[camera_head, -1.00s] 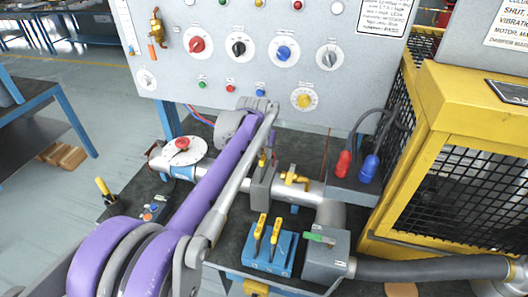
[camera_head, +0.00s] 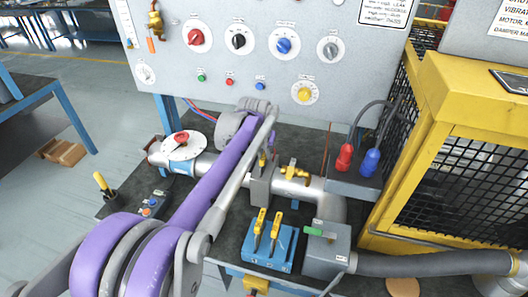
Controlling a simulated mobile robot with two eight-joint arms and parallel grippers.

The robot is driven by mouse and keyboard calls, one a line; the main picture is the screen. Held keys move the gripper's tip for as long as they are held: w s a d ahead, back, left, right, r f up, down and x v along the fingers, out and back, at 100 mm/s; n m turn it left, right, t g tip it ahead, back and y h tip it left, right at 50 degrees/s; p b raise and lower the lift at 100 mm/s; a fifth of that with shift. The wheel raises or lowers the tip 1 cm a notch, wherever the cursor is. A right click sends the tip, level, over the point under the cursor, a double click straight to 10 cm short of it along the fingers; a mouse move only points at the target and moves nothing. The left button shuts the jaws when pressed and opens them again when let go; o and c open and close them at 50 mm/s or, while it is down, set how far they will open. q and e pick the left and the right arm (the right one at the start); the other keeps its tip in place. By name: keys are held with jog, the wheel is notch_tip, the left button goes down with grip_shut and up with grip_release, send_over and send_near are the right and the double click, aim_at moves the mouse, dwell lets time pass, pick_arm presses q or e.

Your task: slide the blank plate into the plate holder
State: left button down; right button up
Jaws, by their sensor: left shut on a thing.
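My left gripper (camera_head: 266,150) is at the far end of my purple arm, which hides much of it. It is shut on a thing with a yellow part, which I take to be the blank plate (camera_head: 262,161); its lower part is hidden. The grey plate holder (camera_head: 260,188) stands on the pipe just below. The held thing is at or just above the top of the holder; I cannot tell whether any of it is inside. My right gripper is not in view.
A blue rack (camera_head: 262,259) with two yellow-handled plates stands in front. A brass valve (camera_head: 294,172) sits right of the holder. The control panel (camera_head: 190,88) rises behind. Red (camera_head: 344,157) and blue (camera_head: 370,163) plugs and a yellow cage (camera_head: 438,120) are at the right.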

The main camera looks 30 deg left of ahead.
pick_arm(q)
jog(key=shift+f+b, duration=0.65)
jog(key=shift+f, duration=0.6)
dwell(0.8)
jog(key=c, duration=0.7)
grip_release()
jog(key=v, duration=1.1)
jog(key=shift+p, duration=0.35)
jog(key=shift+s+f, duration=0.1)
jog(key=shift+f, duration=0.1)
